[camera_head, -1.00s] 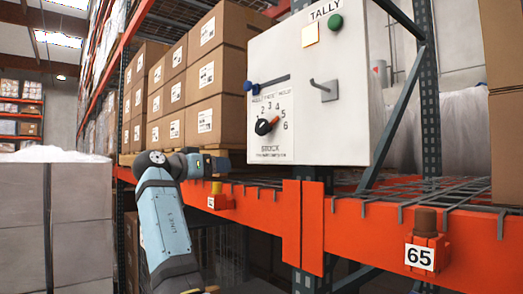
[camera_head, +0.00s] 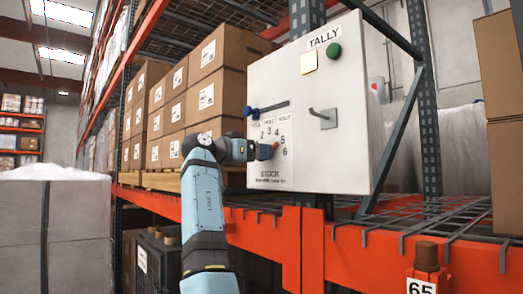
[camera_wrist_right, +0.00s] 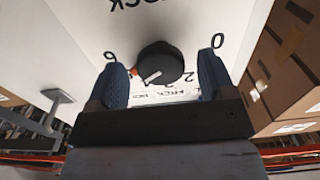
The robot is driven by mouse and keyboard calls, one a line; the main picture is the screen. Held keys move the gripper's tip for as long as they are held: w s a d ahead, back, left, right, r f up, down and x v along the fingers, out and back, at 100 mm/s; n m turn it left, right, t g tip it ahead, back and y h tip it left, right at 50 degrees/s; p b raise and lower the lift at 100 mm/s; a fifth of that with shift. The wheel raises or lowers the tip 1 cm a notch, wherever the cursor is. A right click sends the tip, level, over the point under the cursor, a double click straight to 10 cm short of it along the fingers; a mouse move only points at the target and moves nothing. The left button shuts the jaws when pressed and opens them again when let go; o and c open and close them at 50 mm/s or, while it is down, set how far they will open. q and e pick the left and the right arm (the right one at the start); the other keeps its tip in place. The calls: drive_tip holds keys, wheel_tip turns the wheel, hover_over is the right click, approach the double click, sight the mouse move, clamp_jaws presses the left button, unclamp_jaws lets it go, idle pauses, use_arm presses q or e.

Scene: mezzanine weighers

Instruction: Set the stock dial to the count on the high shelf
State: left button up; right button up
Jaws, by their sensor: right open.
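The stock dial is a black round knob (camera_wrist_right: 160,62) with a white pointer line and an orange tip, on a white plate (camera_head: 270,178) with numbers. The plate is on the white TALLY panel (camera_head: 375,165). My right gripper (camera_head: 266,151) is at the dial and hides most of it in the head view. In the right wrist view its blue fingers (camera_wrist_right: 162,70) are open, one on each side of the knob. I cannot tell whether they touch it. The orange tip points to the lower left there. Brown cartons (camera_head: 218,90) are stacked on the shelf. My left gripper is out of view.
Wrapped pallet goods (camera_head: 45,230) stand at left.

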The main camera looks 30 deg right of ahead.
drive_tip(key=shift+w+d, duration=0.1)
drive_tip(key=shift+d, duration=0.9)
drive_tip(key=c, duration=0.9)
drive_tip(key=shift+n+p, duration=0.35)
drive_tip(key=shift+n, duration=0.05)
drive_tip(key=shift+n+p, duration=0.45)
drive_tip(key=shift+n, duration=0.45)
drive_tip(key=shift+n+p, duration=0.55)
drive_tip(key=shift+n, duration=1.15)
